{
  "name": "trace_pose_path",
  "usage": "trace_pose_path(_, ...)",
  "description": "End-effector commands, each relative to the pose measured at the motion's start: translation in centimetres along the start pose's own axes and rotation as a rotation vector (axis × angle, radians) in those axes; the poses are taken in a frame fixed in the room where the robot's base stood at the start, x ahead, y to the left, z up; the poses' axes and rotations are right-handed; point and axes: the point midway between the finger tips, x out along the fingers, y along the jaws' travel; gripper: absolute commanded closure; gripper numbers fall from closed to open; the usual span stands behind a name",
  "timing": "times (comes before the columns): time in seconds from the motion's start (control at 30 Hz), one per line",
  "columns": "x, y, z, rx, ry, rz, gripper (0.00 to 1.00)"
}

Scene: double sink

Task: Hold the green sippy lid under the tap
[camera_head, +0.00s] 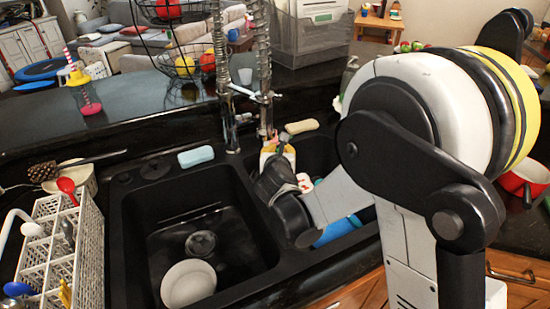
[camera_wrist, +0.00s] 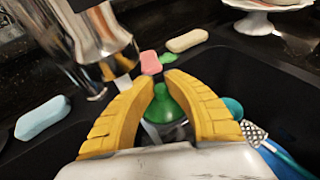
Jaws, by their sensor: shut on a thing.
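The green sippy lid (camera_wrist: 168,104) shows as a rounded green shape between the yellow fingers of my gripper (camera_wrist: 160,80) in the wrist view. The fingers are shut on it and hide its sides. In the head view my gripper (camera_head: 277,150) is above the sink near the divider; the lid cannot be made out there. The metal tap (camera_head: 266,97) has coiled hoses and stands behind the sink, close to my gripper. In the wrist view the tap (camera_wrist: 97,38) is behind and left of the fingers. I cannot tell if the lid is directly under its outlet.
The left basin holds a white plate (camera_head: 188,284). The right basin holds a blue item (camera_head: 337,231) and a teal item (camera_wrist: 233,107). A blue soap bar (camera_head: 195,156) and a cream bar (camera_head: 301,126) lie behind. A white dish rack (camera_head: 88,250) stands left.

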Motion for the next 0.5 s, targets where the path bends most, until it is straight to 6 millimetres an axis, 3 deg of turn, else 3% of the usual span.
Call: trace_pose_path(0.5,-0.50,1.06,-0.18,0.000,0.000,0.000,1.00)
